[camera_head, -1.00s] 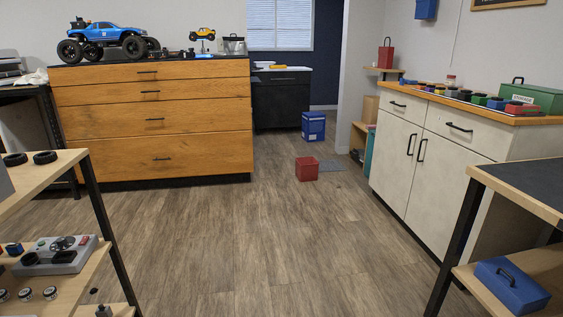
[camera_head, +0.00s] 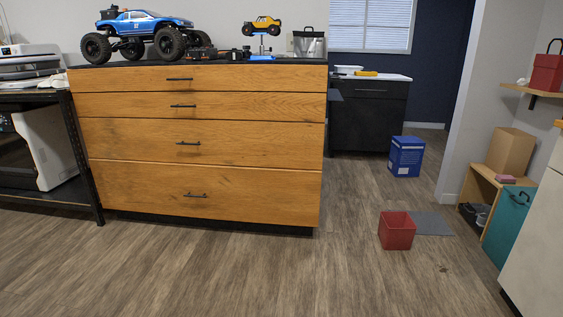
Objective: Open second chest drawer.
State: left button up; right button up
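A wooden chest (camera_head: 120,180) with a black top stands ahead, left of centre, in the head view. It has a stack of wide drawers, each with a dark bar handle. The top drawer's handle (camera_head: 180,79) is near the upper edge. The second drawer (camera_head: 250,105) from the top has its handle (camera_head: 183,106) at its middle, and this drawer looks shut. The drawers below it look shut too. Neither of my grippers shows in the view.
A blue truck model (camera_head: 142,32) and a small yellow model (camera_head: 262,26) stand on the chest. A red open bin (camera_head: 397,232) and a blue box (camera_head: 406,157) are on the floor at right. A black rack (camera_head: 87,160) stands left. The floor before the chest is clear.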

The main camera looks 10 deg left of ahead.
aim_at(231, 104)
jog(key=i+u, duration=0.3)
jog(key=i, duration=0.25)
jog(key=i+u, duration=0.25)
jog(key=i, duration=0.3)
jog(key=i+l+u, duration=0.3)
jog(key=i, duration=0.25)
jog(key=j, duration=0.1)
